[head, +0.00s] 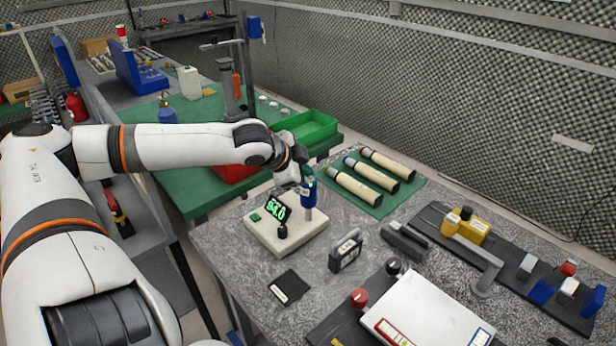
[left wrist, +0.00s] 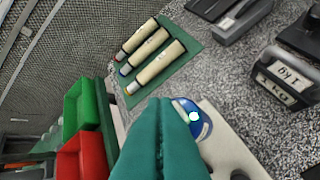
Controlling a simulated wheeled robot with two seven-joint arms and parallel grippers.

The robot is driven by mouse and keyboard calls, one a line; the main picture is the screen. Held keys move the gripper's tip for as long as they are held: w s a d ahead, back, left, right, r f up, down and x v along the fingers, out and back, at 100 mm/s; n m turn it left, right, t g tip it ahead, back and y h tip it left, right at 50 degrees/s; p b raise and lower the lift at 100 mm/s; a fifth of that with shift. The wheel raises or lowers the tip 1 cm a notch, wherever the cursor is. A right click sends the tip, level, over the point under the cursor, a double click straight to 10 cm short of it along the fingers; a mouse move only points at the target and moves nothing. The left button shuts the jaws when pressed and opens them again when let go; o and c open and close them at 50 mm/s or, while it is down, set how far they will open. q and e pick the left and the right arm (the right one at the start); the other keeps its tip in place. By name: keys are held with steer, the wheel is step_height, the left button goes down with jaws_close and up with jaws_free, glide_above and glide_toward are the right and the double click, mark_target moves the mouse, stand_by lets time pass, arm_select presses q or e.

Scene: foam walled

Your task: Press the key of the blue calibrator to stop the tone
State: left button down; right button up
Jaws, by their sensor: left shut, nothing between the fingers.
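The blue calibrator (head: 309,196) stands upright at the back right of a cream meter box with a green lit display (head: 276,207). In the left wrist view the calibrator (left wrist: 204,127) shows its round blue top, with a bright pale spot (left wrist: 194,117) on it, partly hidden by my fingers. My left gripper (head: 301,186) is shut and empty, its teal fingers (left wrist: 165,106) together. Its tips are right beside the calibrator's top; I cannot tell whether they touch it. My right gripper is not in view.
Three cream cylinders (head: 355,187) lie on a green mat behind the calibrator. A grey weight block (head: 346,251) and a black pad (head: 289,287) lie in front. A green bin (head: 308,127) is behind, on the neighbouring table. A dark rail with blocks (head: 510,262) lies at right.

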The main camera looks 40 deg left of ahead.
arm_select(q)
steer(key=shift+f, duration=0.25)
steer(key=shift+r+p, duration=0.45)
stand_by(0.3)
step_height(320, 180, up, 6)
steer(key=p, duration=0.6)
